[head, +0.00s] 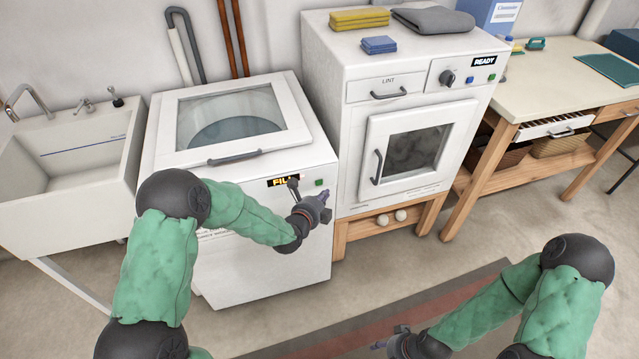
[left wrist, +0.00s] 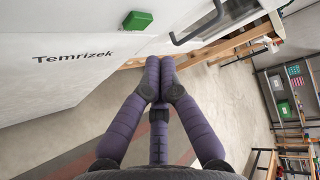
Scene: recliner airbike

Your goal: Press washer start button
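The white washer (head: 245,247) has a lid with a glass window, closed, and a display reading "FILL", partly hidden by my left gripper (head: 325,194). Its green button (head: 319,182) sits right of the display and shows as a green block in the left wrist view (left wrist: 138,20). My left gripper is in front of the washer's upper right front, close to the button. In the left wrist view its purple fingers (left wrist: 159,62) are together, empty, with tips below and right of the button, apparently apart from it. My right gripper (head: 380,344) is low over the floor mat, its fingers too small to judge.
A white dryer (head: 350,110) reading "READY" stands right of the washer on a wooden stand, with folded cloths on top. A sink (head: 60,170) stands left. A wooden table (head: 560,85) stands right. The floor in front is open, with a striped mat (head: 330,338).

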